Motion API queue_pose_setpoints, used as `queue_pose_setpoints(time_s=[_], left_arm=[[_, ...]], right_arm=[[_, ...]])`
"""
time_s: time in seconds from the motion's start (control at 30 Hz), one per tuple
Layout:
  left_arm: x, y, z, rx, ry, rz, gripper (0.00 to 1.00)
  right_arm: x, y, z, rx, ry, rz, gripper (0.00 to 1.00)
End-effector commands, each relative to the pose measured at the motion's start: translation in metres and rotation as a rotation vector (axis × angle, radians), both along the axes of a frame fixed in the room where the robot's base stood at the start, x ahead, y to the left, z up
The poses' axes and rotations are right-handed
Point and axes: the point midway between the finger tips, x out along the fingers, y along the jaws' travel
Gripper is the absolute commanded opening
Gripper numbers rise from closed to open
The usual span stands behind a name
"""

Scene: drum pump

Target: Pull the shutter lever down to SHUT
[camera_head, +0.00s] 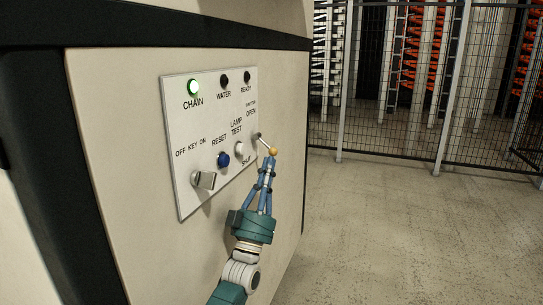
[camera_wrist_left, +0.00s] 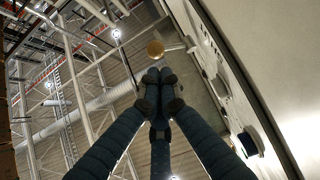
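The shutter lever (camera_head: 265,143) is a thin rod with a yellow ball knob (camera_head: 273,152) on the right edge of the white control panel (camera_head: 188,128). It sticks out from the panel between the OPEN label above and the SHUT label below, with its knob end lower in the picture. My left gripper (camera_head: 268,163) comes up from below, its fingertips right under the knob. In the left wrist view the fingers (camera_wrist_left: 158,76) are closed together, with the knob (camera_wrist_left: 155,49) just past their tips. I cannot tell whether they touch it. My right gripper is not in view.
The panel also carries a key switch (camera_head: 204,180), a blue RESET button (camera_head: 223,160), a white LAMP TEST button (camera_head: 239,149) and a lit green CHAIN lamp (camera_head: 193,87). A mesh fence (camera_head: 430,90) stands behind. The floor (camera_head: 410,230) to the right is clear.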

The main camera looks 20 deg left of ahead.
Motion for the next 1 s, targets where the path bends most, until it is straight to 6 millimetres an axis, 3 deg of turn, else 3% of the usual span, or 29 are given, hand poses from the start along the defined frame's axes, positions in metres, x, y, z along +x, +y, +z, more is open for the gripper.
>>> queue_pose_setpoints(time_s=[0.2, 0.4, 1.0], left_arm=[[-0.031, 0.001, -0.036, 0.000, 0.003, 0.000, 0.00], [-0.049, 0.002, -0.054, 0.000, 0.001, 0.000, 0.00], [-0.052, 0.002, -0.060, 0.001, 0.005, -0.001, 0.00]], right_arm=[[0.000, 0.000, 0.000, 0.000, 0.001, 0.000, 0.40], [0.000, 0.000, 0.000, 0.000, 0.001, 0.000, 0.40], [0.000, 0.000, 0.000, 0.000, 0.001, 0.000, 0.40]])
